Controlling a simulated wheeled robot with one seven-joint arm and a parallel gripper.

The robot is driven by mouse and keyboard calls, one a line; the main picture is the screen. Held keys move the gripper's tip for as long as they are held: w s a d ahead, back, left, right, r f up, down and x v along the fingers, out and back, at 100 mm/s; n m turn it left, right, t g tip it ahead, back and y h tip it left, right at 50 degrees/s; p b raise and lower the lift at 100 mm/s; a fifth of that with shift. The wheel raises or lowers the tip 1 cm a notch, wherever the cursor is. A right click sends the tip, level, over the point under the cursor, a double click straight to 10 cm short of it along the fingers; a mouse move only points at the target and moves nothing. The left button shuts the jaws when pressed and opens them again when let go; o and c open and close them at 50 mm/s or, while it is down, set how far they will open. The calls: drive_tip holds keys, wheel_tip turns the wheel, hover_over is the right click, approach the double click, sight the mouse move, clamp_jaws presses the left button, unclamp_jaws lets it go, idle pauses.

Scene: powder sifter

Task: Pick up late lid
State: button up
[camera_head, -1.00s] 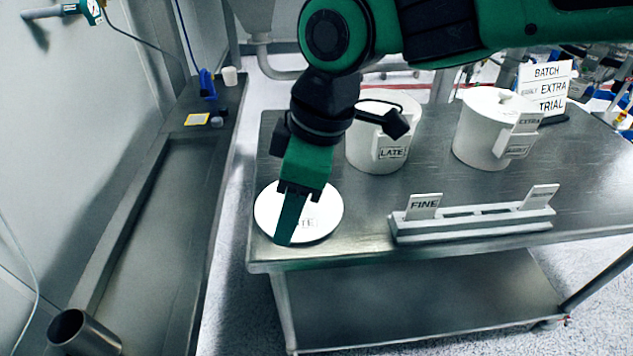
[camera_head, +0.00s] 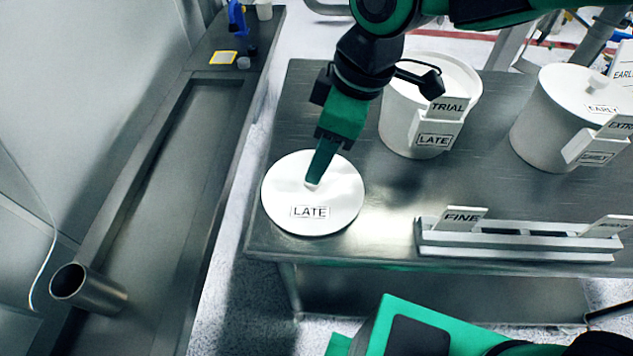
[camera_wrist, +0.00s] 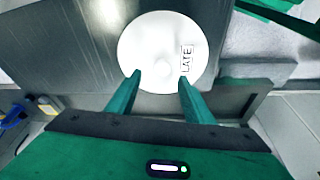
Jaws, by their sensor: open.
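The late lid (camera_head: 330,216) is a round white disc with a printed LATE label. It lies flat at the left front corner of the steel table, and a small knob shows near its middle. My gripper (camera_head: 314,180) points down over the lid, with its fingertips by the knob. In the wrist view my gripper (camera_wrist: 160,80) is open, with one green finger on each side of the white lid's knob (camera_wrist: 164,70). Whether the fingers touch the lid cannot be told.
A lidless white pot (camera_head: 397,120) labelled TRIAL and LATE stands behind the lid. A lidded EARLY pot (camera_head: 545,125) stands to the right. A card rack (camera_head: 510,243) holding a FINE card sits at the table's front. A metal cup (camera_head: 95,290) is at lower left.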

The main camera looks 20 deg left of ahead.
drive_tip(key=shift+d+x, duration=0.1)
drive_tip(key=shift+x, duration=1.35)
drive_tip(key=shift+d+x, duration=0.15)
drive_tip(key=shift+x, duration=1.3)
drive_tip(key=shift+c, duration=0.2)
clamp_jaws()
